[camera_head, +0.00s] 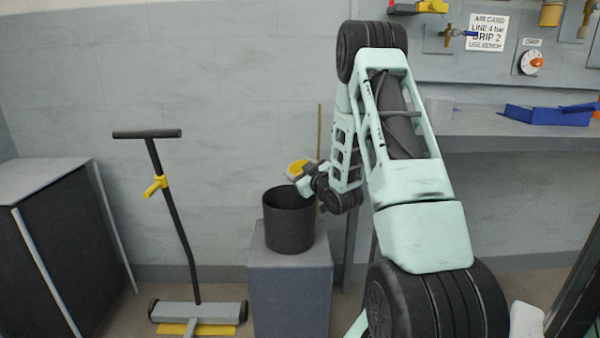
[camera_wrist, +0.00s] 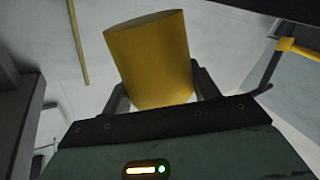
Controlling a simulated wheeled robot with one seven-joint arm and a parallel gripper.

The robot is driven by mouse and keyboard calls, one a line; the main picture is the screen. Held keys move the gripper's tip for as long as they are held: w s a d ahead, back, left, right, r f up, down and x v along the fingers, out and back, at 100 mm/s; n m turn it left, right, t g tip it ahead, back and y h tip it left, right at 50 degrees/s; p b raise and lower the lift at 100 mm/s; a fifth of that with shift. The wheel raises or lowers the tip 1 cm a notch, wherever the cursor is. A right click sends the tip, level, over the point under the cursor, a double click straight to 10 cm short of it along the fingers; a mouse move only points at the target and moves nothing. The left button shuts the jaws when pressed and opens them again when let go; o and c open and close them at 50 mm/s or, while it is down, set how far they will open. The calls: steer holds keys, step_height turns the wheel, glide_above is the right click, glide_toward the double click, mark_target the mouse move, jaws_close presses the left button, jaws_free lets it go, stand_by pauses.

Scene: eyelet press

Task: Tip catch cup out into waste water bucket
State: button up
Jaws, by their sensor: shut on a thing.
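The waste water bucket (camera_head: 289,228) is a dark grey, open-topped pail standing upright on a grey pedestal in the head view. The catch cup (camera_head: 297,167) is yellow and sits just above the bucket's rim. In the wrist view the catch cup (camera_wrist: 150,62) is large and looks tilted, with its sides between my two fingers. My gripper (camera_head: 303,181) is shut on the cup; its fingers also show in the wrist view (camera_wrist: 157,88). The inside of the bucket and any contents of the cup are hidden.
The grey pedestal (camera_head: 290,288) carries the bucket. A T-handled floor sweeper (camera_head: 198,312) stands to the left, beside a dark cabinet (camera_head: 60,250).

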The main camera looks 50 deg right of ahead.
steer(key=shift+a+f+n+b, duration=0.1)
steer(key=shift+f+n+b, duration=0.05)
steer(key=shift+n+b, duration=0.75)
steer(key=shift+w+a+r+n+b, duration=0.1)
steer(key=shift+a+r+n+b, duration=0.1)
steer(key=shift+n+b, duration=0.5)
steer(key=shift+w+a+r+n+b, duration=0.1)
steer(key=shift+r+n+b, duration=0.25)
steer(key=shift+n, duration=0.6)
steer(key=shift+a+r+n+b, duration=0.1)
steer(key=shift+n+b, duration=0.55)
steer(key=shift+n, duration=0.2)
steer(key=shift+w+a+r+n+b, duration=0.1)
steer(key=shift+a+r+n+b, duration=0.1)
steer(key=shift+n+b, duration=0.5)
steer(key=shift+w+a+r+n+b, duration=0.15)
steer(key=shift+n+b, duration=0.3)
steer(key=shift+n, duration=0.45)
steer(key=shift+a+r+n+b, duration=0.1)
steer(key=shift+a+n+b, duration=0.2)
steer(key=shift+n+b, duration=0.5)
steer(key=shift+a+r+n+b, duration=0.1)
steer(key=shift+a+n+b, duration=0.3)
steer(key=shift+n, duration=0.6)
steer(key=shift+d+r, duration=0.1)
steer(key=shift+d, duration=0.05)
